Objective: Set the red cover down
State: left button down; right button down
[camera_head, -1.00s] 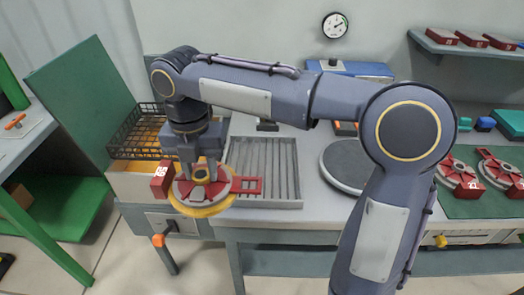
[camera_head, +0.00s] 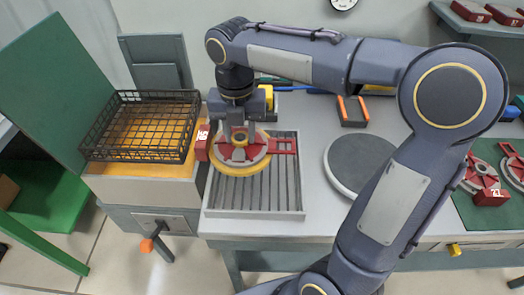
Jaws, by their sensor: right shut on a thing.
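The red cover (camera_head: 258,147) is a round red piece with a yellow rim, a side arm on the right and a numbered red block on its left. My right gripper (camera_head: 239,137) points down and is shut on the middle of the cover. The cover is over the far part of a grey slatted tray (camera_head: 254,213) on the bench. I cannot tell whether it touches the slats. My left gripper is not in view.
A black wire basket (camera_head: 137,152) stands on the yellow-topped box just left of the tray. A round grey turntable (camera_head: 352,166) is to the right. More red covers (camera_head: 483,177) lie on a green mat at the far right. An orange-and-black holder (camera_head: 352,110) stands behind the turntable.

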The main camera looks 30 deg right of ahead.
aim_at(260, 136)
jog(key=d+f, duration=0.4)
jog(key=f, duration=0.1)
jog(key=shift+s+d+f, duration=0.15)
jog(key=shift+s+d, duration=0.15)
jog(key=shift+d, duration=0.05)
jog(key=shift+d+f, duration=0.15)
jog(key=shift+f, duration=0.8)
jog(key=shift+d+f, duration=0.15)
jog(key=shift+f, duration=0.75)
jog(key=shift+b, duration=0.3)
jog(key=shift+f, duration=0.2)
jog(key=c, duration=0.9)
grip_release()
jog(key=shift+s, duration=0.1)
jog(key=shift+c, duration=0.2)
